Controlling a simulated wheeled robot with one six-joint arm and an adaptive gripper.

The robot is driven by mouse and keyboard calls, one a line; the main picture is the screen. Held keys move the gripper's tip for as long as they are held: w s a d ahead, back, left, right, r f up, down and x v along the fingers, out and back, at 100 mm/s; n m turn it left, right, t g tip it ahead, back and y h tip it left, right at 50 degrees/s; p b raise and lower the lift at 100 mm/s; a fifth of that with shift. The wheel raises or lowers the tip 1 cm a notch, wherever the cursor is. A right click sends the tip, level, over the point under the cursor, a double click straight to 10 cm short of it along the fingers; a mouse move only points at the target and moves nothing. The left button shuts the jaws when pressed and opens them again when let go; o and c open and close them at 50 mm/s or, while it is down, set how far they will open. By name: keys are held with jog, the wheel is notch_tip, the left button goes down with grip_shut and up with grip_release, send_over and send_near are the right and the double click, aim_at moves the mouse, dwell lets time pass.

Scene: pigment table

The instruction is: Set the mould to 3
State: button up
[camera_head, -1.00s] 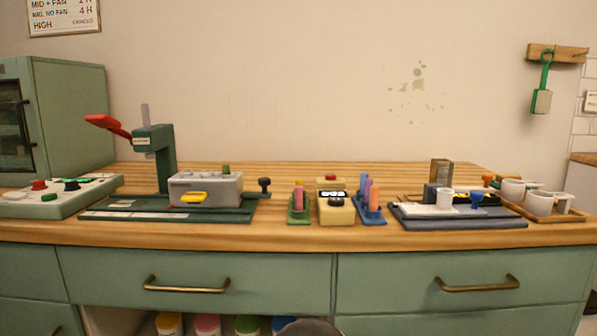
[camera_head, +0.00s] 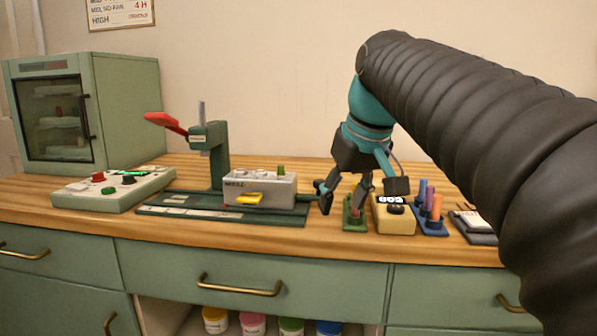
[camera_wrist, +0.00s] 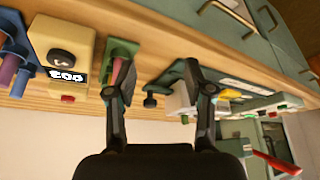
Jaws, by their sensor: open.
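The mould (camera_head: 238,192) is a grey block labelled MOULD on the dark green base of a press (camera_head: 208,150), left of my gripper. A yellow piece (camera_head: 249,198) is on its front and a green peg (camera_head: 281,170) stands on top. My gripper (camera_head: 341,206) is open and empty, pointing down just right of the mould's end. In the wrist view a black knob (camera_wrist: 150,102) shows between the spread fingers (camera_wrist: 160,72), beyond them and close to the base's end. In the head view the finger covers that knob. I cannot read any setting on the mould.
A green peg holder (camera_head: 355,222) stands under the gripper, beside a yellow box (camera_head: 396,222) with a display. A blue peg rack (camera_head: 430,229) is further right. A button panel (camera_head: 80,195) and a glass-door cabinet (camera_head: 125,100) are left. My arm hides the right side.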

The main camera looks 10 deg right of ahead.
aim_at(320, 180)
jog(key=w+d+r+n+y+p, duration=0.1)
jog(key=w+d+r+n+p, duration=0.15)
jog(key=w+r, duration=0.8)
jog(key=shift+n+g, duration=0.3)
jog(key=shift+n, duration=0.05)
jog(key=x, duration=1.2)
jog(key=shift+s+a+b, duration=0.35)
jog(key=shift+b, duration=0.05)
grip_shut()
